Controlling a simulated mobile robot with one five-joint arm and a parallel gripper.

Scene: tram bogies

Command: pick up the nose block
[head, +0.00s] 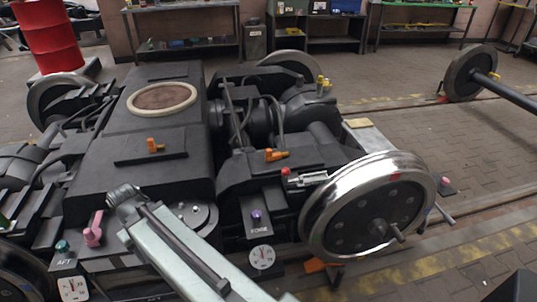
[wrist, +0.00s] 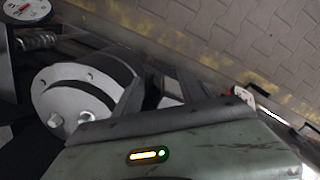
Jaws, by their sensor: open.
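I cannot make out with certainty which thing is the nose block. Small parts on the bogie (head: 88,150) include a yellowish block (head: 358,123) on a pale plate behind the bright wheel, and orange pieces (head: 155,146) and (head: 276,155) on the dark frame. A purple knob (head: 257,215) stands by the FORE label, a pink lever (head: 93,230) and a teal knob (head: 62,246) by AFT. My pale green arm reaches in from the bottom of the head view.
A polished wheel (head: 318,205) stands at the bogie's front right. A loose wheelset (head: 462,75) is at the far right. A red drum (head: 48,35) and benches (head: 190,10) line the back. Brick floor (head: 400,140) lies open at right. The wrist view also shows brick floor (wrist: 245,40).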

